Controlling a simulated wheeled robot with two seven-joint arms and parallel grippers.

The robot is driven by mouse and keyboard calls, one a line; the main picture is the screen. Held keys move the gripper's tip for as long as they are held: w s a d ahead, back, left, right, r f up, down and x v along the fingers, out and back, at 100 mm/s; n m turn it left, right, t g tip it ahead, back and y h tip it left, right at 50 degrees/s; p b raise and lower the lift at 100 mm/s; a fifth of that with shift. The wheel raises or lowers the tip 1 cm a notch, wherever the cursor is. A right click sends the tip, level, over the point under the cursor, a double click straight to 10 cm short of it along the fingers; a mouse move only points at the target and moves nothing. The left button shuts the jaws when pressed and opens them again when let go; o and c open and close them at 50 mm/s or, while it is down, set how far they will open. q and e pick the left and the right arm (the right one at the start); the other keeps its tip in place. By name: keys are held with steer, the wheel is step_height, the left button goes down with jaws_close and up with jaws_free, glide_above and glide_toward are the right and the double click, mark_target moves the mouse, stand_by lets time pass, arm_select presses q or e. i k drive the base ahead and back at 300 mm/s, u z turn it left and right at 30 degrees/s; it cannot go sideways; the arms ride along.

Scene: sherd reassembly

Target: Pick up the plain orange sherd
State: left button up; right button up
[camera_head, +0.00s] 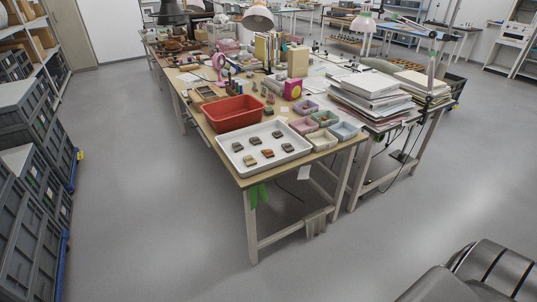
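A white tray (306,153) lies on the near end of the long wooden table. Several small sherds lie apart from each other in it, in grey, brown and orange-brown tones. The sherd that looks most orange (267,153) lies in the near middle of the tray. At this distance I cannot tell for sure whether it is plain or marked. Neither of my grippers shows in the head view, and nothing is seen touching the sherds.
An empty-looking red bin (234,113) stands behind the tray. Small pastel boxes (321,138) stand to its right. Stacked papers (372,92), books and lamps fill the tables further back. Grey crates (30,200) line the left side. The floor before the table is clear.

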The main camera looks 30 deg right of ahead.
mark_target(268, 153)
steer(key=z, duration=2.4)
steer(key=i, duration=3.95)
steer(key=u, duration=2.1)
